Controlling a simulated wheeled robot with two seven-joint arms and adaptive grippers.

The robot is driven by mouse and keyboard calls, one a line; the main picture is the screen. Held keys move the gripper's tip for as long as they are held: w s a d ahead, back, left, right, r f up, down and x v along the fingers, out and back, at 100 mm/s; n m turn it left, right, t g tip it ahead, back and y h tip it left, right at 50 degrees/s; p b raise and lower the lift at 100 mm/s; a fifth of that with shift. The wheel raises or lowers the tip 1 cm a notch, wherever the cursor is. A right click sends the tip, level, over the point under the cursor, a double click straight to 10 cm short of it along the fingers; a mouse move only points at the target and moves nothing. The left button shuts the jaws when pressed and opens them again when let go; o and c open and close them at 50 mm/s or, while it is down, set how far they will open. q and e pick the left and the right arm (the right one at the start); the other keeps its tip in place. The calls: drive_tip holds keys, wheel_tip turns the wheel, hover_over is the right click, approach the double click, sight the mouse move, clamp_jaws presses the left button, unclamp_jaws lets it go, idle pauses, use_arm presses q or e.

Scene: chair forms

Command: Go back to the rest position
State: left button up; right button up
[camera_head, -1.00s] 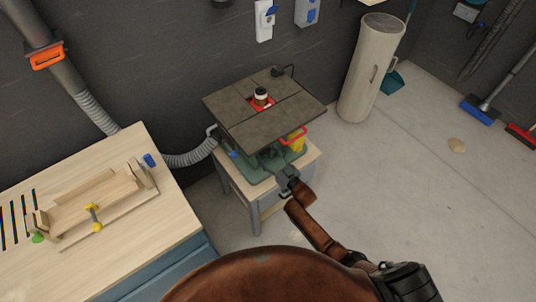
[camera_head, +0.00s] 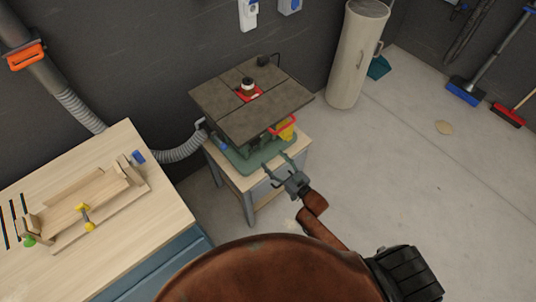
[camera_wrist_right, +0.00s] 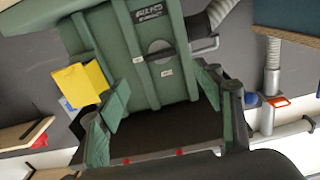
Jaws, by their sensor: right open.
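My right gripper (camera_head: 276,168) is in front of the green router table machine (camera_head: 255,155), by the front edge of its wooden stand. Its two fingers are spread and empty. In the right wrist view the open fingers of this gripper (camera_wrist_right: 160,92) frame the machine's green body (camera_wrist_right: 155,60), with a yellow switch box (camera_wrist_right: 80,84) to the left. I cannot tell any contact between fingers and machine. My left gripper is not in view.
A wooden workbench (camera_head: 150,215) with a clamped wooden piece (camera_head: 85,205) stands at the left. A grey hose (camera_head: 180,152) runs to the machine. A tall beige cylinder (camera_head: 350,60) stands behind right. Brooms (camera_head: 465,92) lean at the far right.

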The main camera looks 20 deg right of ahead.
drive_tip(key=shift+s+d, duration=0.1)
drive_tip(key=shift+s, duration=0.25)
idle(0.3)
